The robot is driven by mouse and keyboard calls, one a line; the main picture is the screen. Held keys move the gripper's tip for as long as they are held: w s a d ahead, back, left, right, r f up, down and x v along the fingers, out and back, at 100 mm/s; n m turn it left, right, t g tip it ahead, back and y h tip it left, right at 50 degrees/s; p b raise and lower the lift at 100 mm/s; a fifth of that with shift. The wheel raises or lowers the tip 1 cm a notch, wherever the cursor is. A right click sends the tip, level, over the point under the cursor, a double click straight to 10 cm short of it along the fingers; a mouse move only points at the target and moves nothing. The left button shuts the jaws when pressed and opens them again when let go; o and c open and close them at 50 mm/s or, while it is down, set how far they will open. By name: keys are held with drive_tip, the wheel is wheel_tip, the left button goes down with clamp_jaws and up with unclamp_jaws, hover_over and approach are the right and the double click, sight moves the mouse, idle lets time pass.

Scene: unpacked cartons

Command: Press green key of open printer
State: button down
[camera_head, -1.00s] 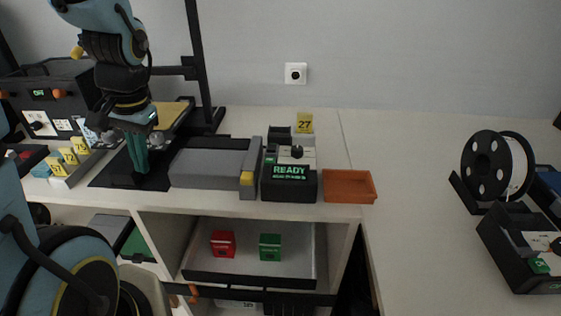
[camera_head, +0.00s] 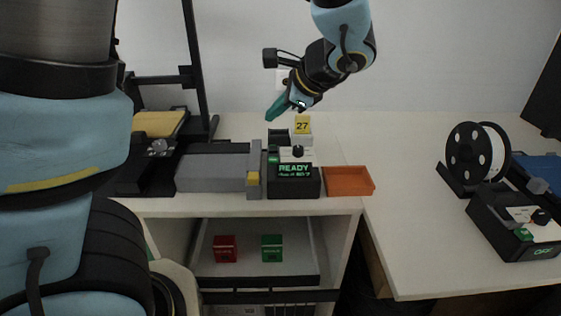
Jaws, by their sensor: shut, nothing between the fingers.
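An open-frame printer with a tall black upright (camera_head: 194,75) and a grey flat body (camera_head: 212,170) stands on the left bench. At its right end is a black control box (camera_head: 295,187) with a lit green READY display (camera_head: 294,170), a black knob (camera_head: 298,151) and a small green key (camera_head: 273,155). Another control box (camera_head: 500,233) at the right has a green key (camera_head: 525,235) and a display reading OFF. My gripper (camera_head: 272,114) is shut and empty, its teal fingers pointing down-left, appearing above and behind the READY box. I see no contact with either key.
A yellow card marked 27 (camera_head: 303,124) stands behind the READY box. An orange tray (camera_head: 348,181) lies to its right. A spool (camera_head: 477,156) stands on the right bench. Red (camera_head: 225,249) and green (camera_head: 272,248) boxes sit in the shelf tray below. Between orange tray and spool the bench is clear.

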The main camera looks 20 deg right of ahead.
sight(278, 161)
drive_tip(key=shift+s+d+r, duration=0.1)
drive_tip(key=shift+s+d, duration=0.05)
drive_tip(key=shift+d, duration=0.2)
wheel_tip(278, 161, down, 9)
drive_tip(key=b, duration=0.7)
idle(2.0)
drive_tip(key=shift+f+b, duration=0.35)
drive_tip(key=shift+b, duration=0.1)
